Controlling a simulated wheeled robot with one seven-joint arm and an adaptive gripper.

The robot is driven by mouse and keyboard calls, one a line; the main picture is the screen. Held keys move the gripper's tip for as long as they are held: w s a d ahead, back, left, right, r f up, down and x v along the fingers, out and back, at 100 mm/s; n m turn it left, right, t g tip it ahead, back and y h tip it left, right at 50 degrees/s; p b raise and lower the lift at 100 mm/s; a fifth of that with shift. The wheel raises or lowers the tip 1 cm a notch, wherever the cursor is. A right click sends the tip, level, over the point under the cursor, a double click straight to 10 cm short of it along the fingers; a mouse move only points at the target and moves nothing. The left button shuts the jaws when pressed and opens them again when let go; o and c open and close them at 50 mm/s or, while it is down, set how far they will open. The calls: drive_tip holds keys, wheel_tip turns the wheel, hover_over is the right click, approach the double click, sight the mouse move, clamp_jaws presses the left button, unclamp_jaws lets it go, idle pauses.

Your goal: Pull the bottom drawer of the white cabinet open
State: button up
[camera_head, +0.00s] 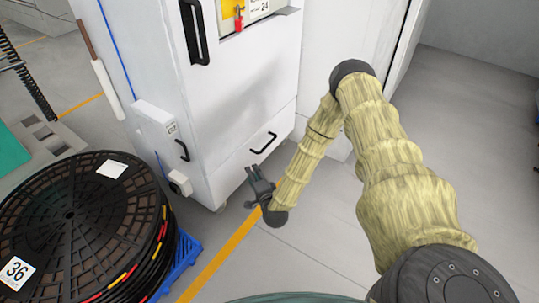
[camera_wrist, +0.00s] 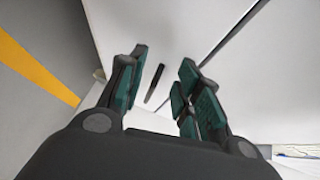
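The white cabinet (camera_head: 243,82) stands upright at the centre of the head view. Its bottom drawer (camera_head: 233,172) is closed, with a black bar handle (camera_head: 264,143) on its front. My gripper (camera_head: 255,178) is in front of the drawer, below and left of the handle in the picture. In the wrist view my gripper (camera_wrist: 160,82) has its fingers spread apart with nothing between them. The dark handle (camera_wrist: 154,83) shows beyond the fingers, in the gap between them and nearer the left one. It is apart from the fingers as far as I can see.
A large black reel (camera_head: 75,225) marked 36 rests on a blue pallet (camera_head: 184,255) at the left. A yellow floor line (camera_head: 220,257) runs past the cabinet's front. The floor (camera_head: 310,240) in front is clear.

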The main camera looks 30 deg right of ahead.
sight(269, 143)
drive_tip(key=w+d+f+m+t+h+b, duration=0.2)
drive_tip(key=d+m+h+b, duration=0.3)
drive_tip(key=d, duration=0.5)
drive_tip(key=shift+y, duration=0.4)
drive_tip(key=b+x, duration=0.1)
drive_tip(key=x, duration=0.2)
drive_tip(key=b+x, duration=0.2)
drive_tip(key=x, duration=0.2)
drive_tip(key=b+x, duration=0.2)
drive_tip(key=x, duration=0.2)
drive_tip(key=shift+d+r, duration=0.1)
drive_tip(key=shift+d, duration=0.35)
clamp_jaws()
